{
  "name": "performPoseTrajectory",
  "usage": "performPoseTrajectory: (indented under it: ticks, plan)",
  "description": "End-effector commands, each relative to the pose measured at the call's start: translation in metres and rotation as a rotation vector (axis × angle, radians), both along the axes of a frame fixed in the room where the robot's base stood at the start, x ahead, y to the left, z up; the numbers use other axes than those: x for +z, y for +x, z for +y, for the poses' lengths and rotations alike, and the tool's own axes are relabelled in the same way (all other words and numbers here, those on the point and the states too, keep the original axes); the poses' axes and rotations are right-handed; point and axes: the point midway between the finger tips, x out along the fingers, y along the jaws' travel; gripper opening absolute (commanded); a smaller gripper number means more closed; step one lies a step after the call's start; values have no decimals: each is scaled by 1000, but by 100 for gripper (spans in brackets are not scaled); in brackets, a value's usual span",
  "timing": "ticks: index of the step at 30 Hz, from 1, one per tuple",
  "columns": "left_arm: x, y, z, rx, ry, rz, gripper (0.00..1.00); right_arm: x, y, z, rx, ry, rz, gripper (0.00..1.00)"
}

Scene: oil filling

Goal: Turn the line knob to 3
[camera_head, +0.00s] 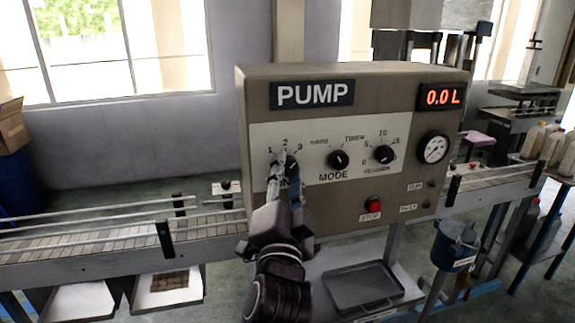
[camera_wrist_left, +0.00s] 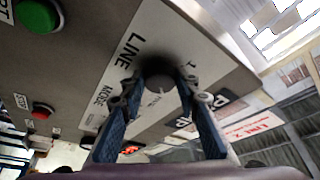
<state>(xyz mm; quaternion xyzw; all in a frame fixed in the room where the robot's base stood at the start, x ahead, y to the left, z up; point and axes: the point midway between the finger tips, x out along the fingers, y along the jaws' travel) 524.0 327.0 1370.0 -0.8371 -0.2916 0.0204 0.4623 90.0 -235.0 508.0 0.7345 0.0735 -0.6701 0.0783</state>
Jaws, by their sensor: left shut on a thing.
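The grey-brown pump box (camera_head: 400,80) faces me with a "PUMP" plate and a pale knob panel. The line knob (camera_head: 292,168) is the left one of its row, with 1, 2 and 3 marked above it. My left gripper (camera_head: 282,165) is shut on this knob and covers much of it, so where it points is hard to tell. In the left wrist view the two fingers of the left gripper (camera_wrist_left: 161,85) stand on either side of the dark round line knob (camera_wrist_left: 158,70), beside the word "LINE". My right gripper is in neither view.
The mode knob (camera_head: 338,160) and another dial (camera_head: 384,154) sit to the right. A red stop button (camera_head: 373,204), a gauge (camera_head: 433,148) and a 0.0 L display (camera_head: 441,97) are on the box. A grey tray (camera_head: 362,287) lies below; a conveyor (camera_head: 95,243) runs behind.

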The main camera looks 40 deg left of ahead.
Motion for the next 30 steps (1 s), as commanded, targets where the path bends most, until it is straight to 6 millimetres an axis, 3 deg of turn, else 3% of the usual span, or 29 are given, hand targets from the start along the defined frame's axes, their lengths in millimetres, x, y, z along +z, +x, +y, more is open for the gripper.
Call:
performPoseTrajectory:
  ticks: [12, 13, 17, 30]
  plan:
    - [-1, 0, 0, 1, 8, 8, 5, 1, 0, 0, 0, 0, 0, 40]
    - [-1, 0, 0, 1, 8, 8, 32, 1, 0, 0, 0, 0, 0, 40]
    - [0, 0, 0, 1, 7, 7, 46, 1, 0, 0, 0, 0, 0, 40]
    - [9, 0, 0, 1, 4, 1, 47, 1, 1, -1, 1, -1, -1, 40]
